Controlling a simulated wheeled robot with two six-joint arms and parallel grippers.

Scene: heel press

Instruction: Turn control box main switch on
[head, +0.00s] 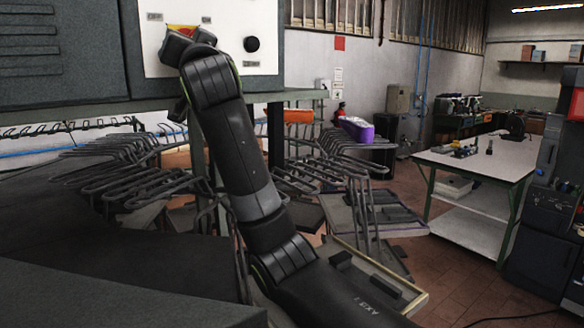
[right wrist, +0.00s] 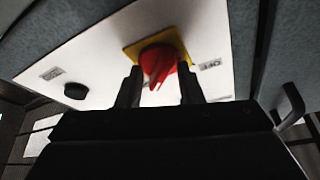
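The control box has a white front panel (head: 265,25) at the top left of the head view. Its main switch is a red knob on a yellow plate (right wrist: 132,54), and the red knob (right wrist: 158,64) shows between the fingers in the right wrist view. An OFF label (right wrist: 210,65) lies to the right of the plate there. My right gripper (right wrist: 160,88) is open, with one finger on each side of the red knob; whether they touch it I cannot tell. In the head view my right arm hides most of the switch (head: 187,31). My left gripper is not in view.
A black round knob (head: 252,44) sits beside the switch, also in the right wrist view (right wrist: 75,90). A green shelf edge (head: 95,110) runs below the box. Dark wire racks (head: 110,170) stand beneath. A white-topped workbench (head: 475,158) is at the right.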

